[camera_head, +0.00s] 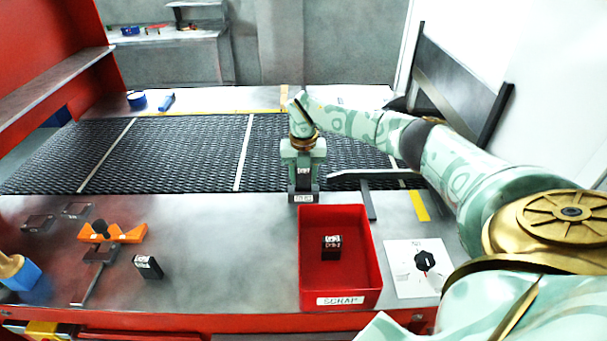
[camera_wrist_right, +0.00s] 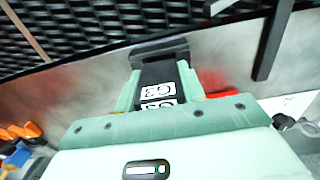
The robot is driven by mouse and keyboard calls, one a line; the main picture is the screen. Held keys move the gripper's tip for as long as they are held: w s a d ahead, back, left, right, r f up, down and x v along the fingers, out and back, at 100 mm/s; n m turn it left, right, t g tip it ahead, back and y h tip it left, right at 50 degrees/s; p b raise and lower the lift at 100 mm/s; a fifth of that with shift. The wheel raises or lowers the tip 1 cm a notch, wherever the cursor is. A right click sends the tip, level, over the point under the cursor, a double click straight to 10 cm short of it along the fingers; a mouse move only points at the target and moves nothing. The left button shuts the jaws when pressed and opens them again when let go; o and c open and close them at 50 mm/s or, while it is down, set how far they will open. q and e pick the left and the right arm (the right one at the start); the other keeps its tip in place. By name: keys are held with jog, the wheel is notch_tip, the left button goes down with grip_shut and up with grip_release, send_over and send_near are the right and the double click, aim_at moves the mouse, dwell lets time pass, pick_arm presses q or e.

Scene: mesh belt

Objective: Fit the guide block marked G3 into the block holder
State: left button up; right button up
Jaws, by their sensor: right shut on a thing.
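My right gripper (camera_head: 303,172) is shut on a small black block (camera_head: 303,169) at the near edge of the mesh belt. In the right wrist view the block (camera_wrist_right: 158,95) carries two white labels that seem to read G3. A dark grey holder (camera_head: 303,197) with a small white label stands directly below the gripper; in the right wrist view its dark top (camera_wrist_right: 160,48) lies at the block's far end. I cannot tell how deep the block sits in it. My left gripper is not in view.
A red SCRAP bin (camera_head: 312,278) holds another black labelled block (camera_head: 331,247). A third black block (camera_head: 148,267) lies on the table near an orange fixture (camera_head: 112,233). A dial panel (camera_head: 408,258) is right of the bin.

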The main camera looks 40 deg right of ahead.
jog(key=shift+f+b, duration=0.55)
jog(key=shift+f, duration=0.55)
jog(key=o, duration=1.2)
notch_tip(320, 180, up, 16)
jog(key=shift+r+p, duration=0.15)
jog(key=shift+p, duration=1.1)
